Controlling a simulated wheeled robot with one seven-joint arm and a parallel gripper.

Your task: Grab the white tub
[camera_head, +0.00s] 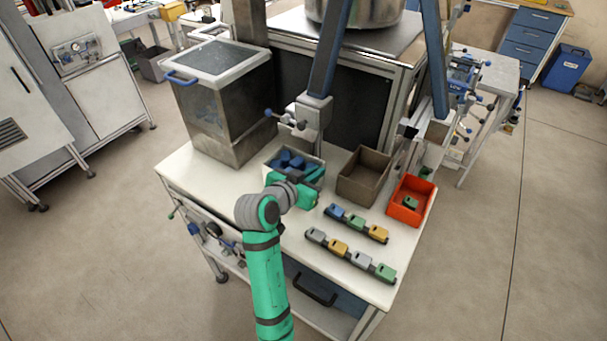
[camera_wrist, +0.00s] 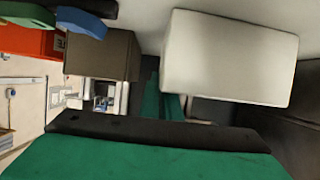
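The white tub (camera_head: 309,160) stands on the white table, with several dark blue pieces (camera_head: 290,160) in it. My green gripper (camera_head: 309,188) is at the tub's near side and covers part of its front wall. Its fingertips cannot be made out in the head view. The wrist view looks upside down; there the tub's plain white wall (camera_wrist: 230,58) fills the upper right, close to the camera. The green and black gripper body spans the bottom of that view. I cannot tell whether the fingers are open or touch the tub.
A brown box (camera_head: 363,178) stands right of the tub, and a red bin (camera_head: 411,201) beyond it. Rows of small coloured blocks (camera_head: 349,256) lie at the front right. A large lidded metal container (camera_head: 222,105) stands behind left. The table's left front is clear.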

